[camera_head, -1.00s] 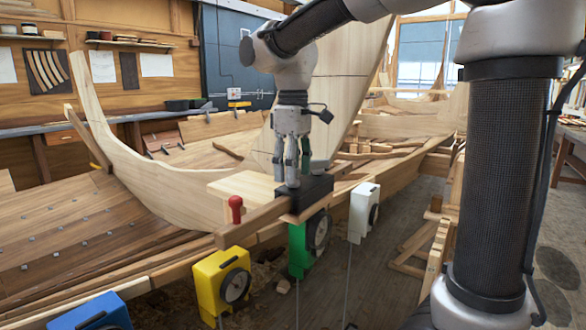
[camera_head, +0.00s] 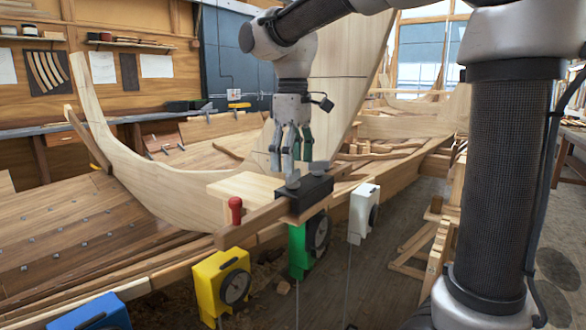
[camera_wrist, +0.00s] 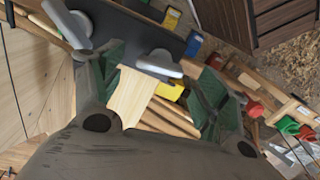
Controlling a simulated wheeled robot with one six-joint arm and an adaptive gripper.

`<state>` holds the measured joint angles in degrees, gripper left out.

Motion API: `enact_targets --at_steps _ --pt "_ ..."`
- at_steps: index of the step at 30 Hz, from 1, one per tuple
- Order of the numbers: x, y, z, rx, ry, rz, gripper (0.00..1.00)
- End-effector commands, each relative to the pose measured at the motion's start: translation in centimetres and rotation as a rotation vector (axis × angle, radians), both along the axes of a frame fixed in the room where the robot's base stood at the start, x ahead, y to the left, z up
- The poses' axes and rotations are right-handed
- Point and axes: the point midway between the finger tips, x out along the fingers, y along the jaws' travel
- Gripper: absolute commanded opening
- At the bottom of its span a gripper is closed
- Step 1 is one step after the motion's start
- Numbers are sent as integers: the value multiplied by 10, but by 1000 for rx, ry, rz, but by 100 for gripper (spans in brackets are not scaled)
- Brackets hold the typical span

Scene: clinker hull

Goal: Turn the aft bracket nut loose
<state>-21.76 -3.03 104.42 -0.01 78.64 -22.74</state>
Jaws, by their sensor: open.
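A black bracket (camera_head: 308,193) sits across the hull's edge, with two grey winged nuts on top. The near nut (camera_head: 293,182) is at the bracket's left end, and the other nut (camera_head: 320,167) is further right. I cannot tell from the markings which is aft. My gripper (camera_head: 291,160) points down above the near nut, open and apart from it. In the wrist view, one nut (camera_wrist: 160,64) shows between the spread green-padded fingers, and the second nut (camera_wrist: 66,22) is at the upper left beside the left finger.
A wooden bar (camera_head: 252,222) runs from the bracket past a red-knobbed peg (camera_head: 235,208). A green dial gauge (camera_head: 300,245) hangs below the bracket, with a white gauge (camera_head: 362,210) to its right and a yellow one (camera_head: 220,283) to its left. A light wood block (camera_head: 245,187) lies behind.

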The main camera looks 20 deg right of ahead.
Motion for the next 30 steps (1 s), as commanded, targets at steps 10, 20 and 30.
enact_targets --at_steps 10,20,30 --pt "1 0 75 1 -4 0 75" --pt "0 0 95 1 -1 0 75" --pt "-5 -2 82 -8 17 -119 39"
